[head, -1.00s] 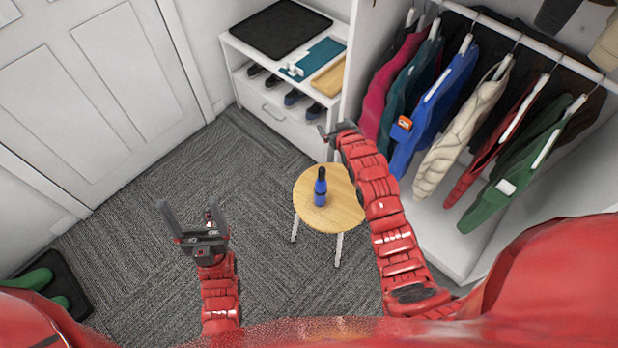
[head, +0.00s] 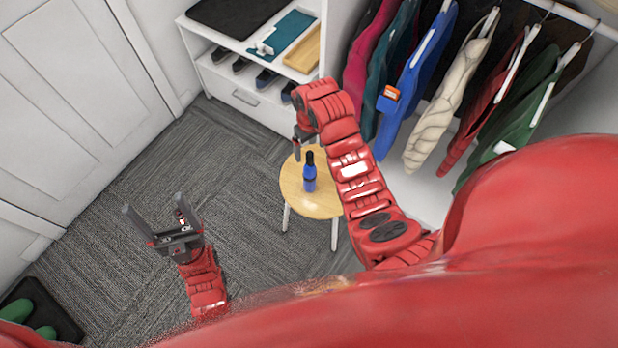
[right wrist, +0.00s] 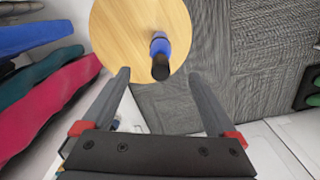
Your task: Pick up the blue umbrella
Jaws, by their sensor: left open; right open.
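The blue umbrella (head: 309,176) is short and folded, with a black top. It stands upright on a round wooden stool (head: 296,203). In the right wrist view the umbrella (right wrist: 160,48) shows from above, beyond the fingertips and between their lines. My right gripper (right wrist: 158,78) is open and empty, with a clear gap to the umbrella. In the head view the right gripper (head: 300,150) hangs just behind the umbrella and is partly hidden by its own arm. My left gripper (head: 152,212) is open and empty over the carpet, well left of the stool.
A white shelf unit (head: 245,97) with shoes and trays stands behind the stool. Clothes on hangers (head: 420,70) hang close to the right of my right arm. A black tray (head: 60,318) with green boots lies at the lower left. The carpet left of the stool is clear.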

